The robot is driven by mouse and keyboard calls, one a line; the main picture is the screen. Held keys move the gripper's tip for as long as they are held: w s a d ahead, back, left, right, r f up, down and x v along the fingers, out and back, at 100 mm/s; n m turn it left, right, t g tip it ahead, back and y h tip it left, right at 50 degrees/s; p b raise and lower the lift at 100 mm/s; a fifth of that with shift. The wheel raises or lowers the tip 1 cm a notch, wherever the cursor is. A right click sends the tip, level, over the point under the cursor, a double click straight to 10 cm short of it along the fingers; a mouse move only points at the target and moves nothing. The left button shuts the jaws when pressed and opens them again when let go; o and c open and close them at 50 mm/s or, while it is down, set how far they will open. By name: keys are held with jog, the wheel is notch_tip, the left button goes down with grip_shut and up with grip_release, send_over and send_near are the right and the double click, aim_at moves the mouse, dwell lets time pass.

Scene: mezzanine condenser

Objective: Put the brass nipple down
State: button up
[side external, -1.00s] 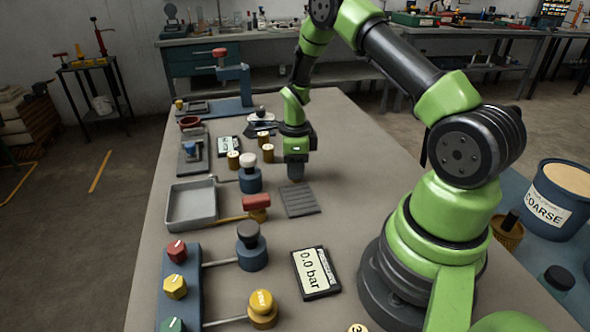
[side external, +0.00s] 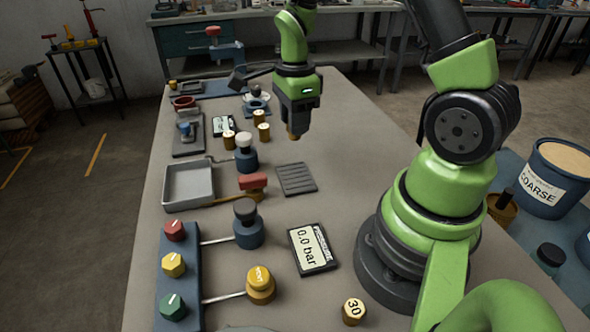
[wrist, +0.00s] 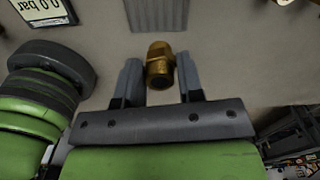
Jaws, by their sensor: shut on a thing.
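The brass nipple (wrist: 160,66) is a short brass fitting with a hex collar. My gripper (wrist: 160,82) is shut on it, with one finger on each side in the wrist view. In the side external view my gripper (side external: 294,128) holds the nipple (side external: 294,136) pointing down, and it appears raised above the bench. A grey ribbed mat (side external: 297,180) lies on the bench nearer the camera than the gripper; it also shows in the wrist view (wrist: 155,14).
A grey tray (side external: 190,198) and several brass cylinders (side external: 229,139) stand to the left. Valves with coloured knobs (side external: 174,265) and a 0.0 bar display (side external: 313,249) are nearer the camera. A brass piece marked 30 (side external: 353,311) stands at the front. Bare bench surrounds the mat's right side.

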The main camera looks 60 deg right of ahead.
aim_at(296, 139)
jog(key=f, duration=0.4)
jog(key=shift+s+a+f, duration=0.2)
jog(key=shift+f, duration=2.65)
jog(key=shift+f, duration=0.15)
jog(key=o, duration=1)
